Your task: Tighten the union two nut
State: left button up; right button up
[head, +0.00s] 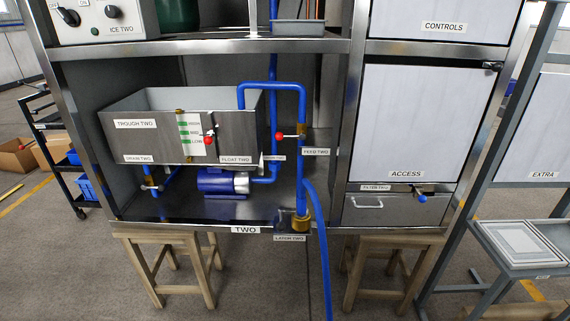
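A brass nut (302,223) sits low on the vertical blue feed pipe (303,180), near the front edge of the cabinet floor. A small label (290,238) just below it ends in "TWO"; its first word is too small to read surely, so I take this as the union two nut. A blue hose (322,250) runs down past its right side. How tight the nut is cannot be told. Neither of my grippers is in view.
A metal trough (180,150) labelled TROUGH TWO stands left, with a blue pump (222,182) below. A red-knobbed valve handle (280,136) sticks out left of the feed pipe. The ACCESS panel (420,130) and filter drawer (397,209) are right. Wooden stools (170,240) stand below.

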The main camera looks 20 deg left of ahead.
aim_at(273, 166)
jog(key=k, duration=0.45)
jog(key=z, duration=0.8)
jog(key=i, duration=1.85)
jog(key=u, duration=0.7)
jog(key=i, duration=0.7)
jog(key=u, duration=0.6)
